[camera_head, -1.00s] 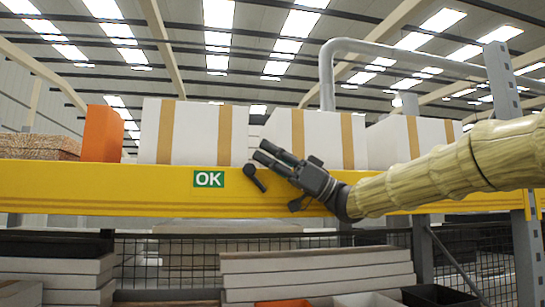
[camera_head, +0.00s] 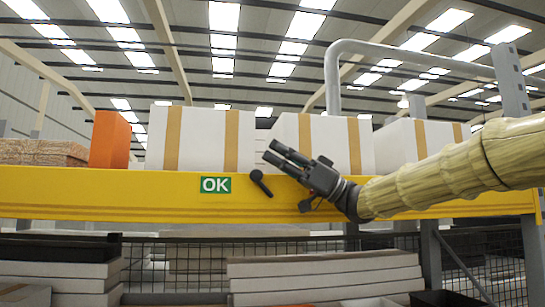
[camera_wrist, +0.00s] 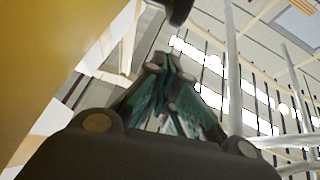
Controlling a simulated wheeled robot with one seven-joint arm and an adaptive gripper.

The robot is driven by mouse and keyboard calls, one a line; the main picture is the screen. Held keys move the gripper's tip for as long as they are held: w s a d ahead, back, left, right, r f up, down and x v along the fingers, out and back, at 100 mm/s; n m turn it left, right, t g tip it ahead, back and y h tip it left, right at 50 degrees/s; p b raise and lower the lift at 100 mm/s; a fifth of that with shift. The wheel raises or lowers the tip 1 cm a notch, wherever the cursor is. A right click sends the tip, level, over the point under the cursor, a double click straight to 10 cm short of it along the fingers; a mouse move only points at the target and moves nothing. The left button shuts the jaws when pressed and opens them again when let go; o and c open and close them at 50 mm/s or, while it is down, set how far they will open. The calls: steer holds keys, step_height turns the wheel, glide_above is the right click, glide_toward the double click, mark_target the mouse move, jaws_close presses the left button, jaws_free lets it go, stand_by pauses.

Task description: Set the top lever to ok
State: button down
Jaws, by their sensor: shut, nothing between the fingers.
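The lever (camera_head: 261,184) is a small black handle on the front of the yellow beam. It is tilted, its round end at upper left and its other end at lower right. A green OK label (camera_head: 215,185) is on the beam to its left, with a gap between them. My gripper (camera_head: 271,152) is shut and empty, its fingers pointing left, just above and right of the lever in the head view. I cannot tell its depth from the beam. In the wrist view the closed fingers (camera_wrist: 163,64) show, with a dark part, likely the lever (camera_wrist: 178,10), at the top edge.
The yellow beam (camera_head: 110,194) runs across the head view. White boxes (camera_head: 203,140) with tan bands and an orange box (camera_head: 109,140) stand behind it. A grey pipe (camera_head: 332,80) rises at the back. Stacked boards (camera_head: 325,280) lie below. The space before the beam looks clear.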

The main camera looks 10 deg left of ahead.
steer(key=w+d+r+b, duration=0.2)
steer(key=w+d+b, duration=0.1)
steer(key=d, duration=0.8)
steer(key=shift+r, duration=0.4)
